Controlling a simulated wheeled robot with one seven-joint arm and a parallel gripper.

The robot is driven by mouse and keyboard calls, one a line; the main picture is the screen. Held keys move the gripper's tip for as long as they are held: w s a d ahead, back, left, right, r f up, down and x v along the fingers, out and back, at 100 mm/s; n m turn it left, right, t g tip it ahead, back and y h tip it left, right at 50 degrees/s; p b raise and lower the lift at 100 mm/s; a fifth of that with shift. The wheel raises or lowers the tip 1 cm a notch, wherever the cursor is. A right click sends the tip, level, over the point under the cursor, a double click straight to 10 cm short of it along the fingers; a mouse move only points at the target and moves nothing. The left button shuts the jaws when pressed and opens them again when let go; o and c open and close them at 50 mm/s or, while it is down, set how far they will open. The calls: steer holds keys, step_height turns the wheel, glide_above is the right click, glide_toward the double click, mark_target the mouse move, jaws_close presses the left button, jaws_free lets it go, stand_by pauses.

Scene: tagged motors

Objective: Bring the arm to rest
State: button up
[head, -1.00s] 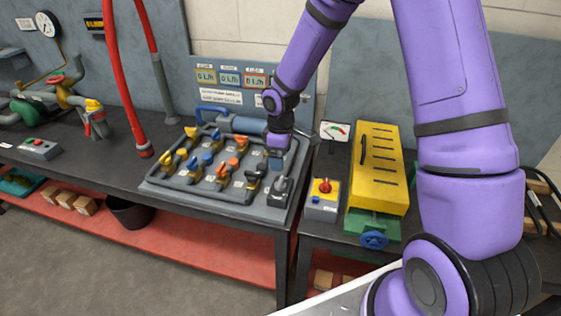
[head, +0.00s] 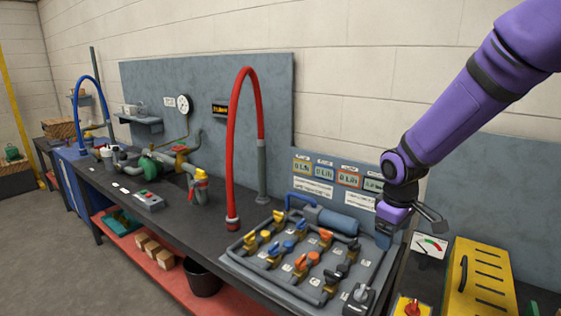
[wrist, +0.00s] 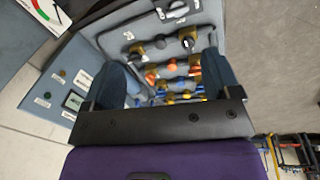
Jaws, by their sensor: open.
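My purple arm comes in from the upper right of the head view. My gripper (head: 392,222) is above the right back part of a grey valve panel (head: 236,258), in front of the upright board with small displays. In the wrist view my gripper (wrist: 165,85) shows two dark blue fingers spread apart, with nothing held between them. Past the fingers lie the panel's valves with orange, blue and yellow handles (wrist: 168,70). In the head view the fingertips are small and partly hidden by the wrist.
A red hose (head: 238,150) arches up left of the panel. A yellow slotted box (head: 480,285) and a dial gauge (head: 430,246) stand at the right. A pipe assembly (head: 178,165) is further left. The floor in front of the bench (head: 60,250) is clear.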

steer(key=s+d+r+m+t, duration=0.25)
steer(key=s+r+m, duration=0.25)
steer(key=s+r, duration=0.8)
steer(key=s+d+r+m+t+y, duration=0.1)
steer(key=s+r+m, duration=0.2)
steer(key=s, duration=0.9)
steer(key=shift+r, duration=1.35)
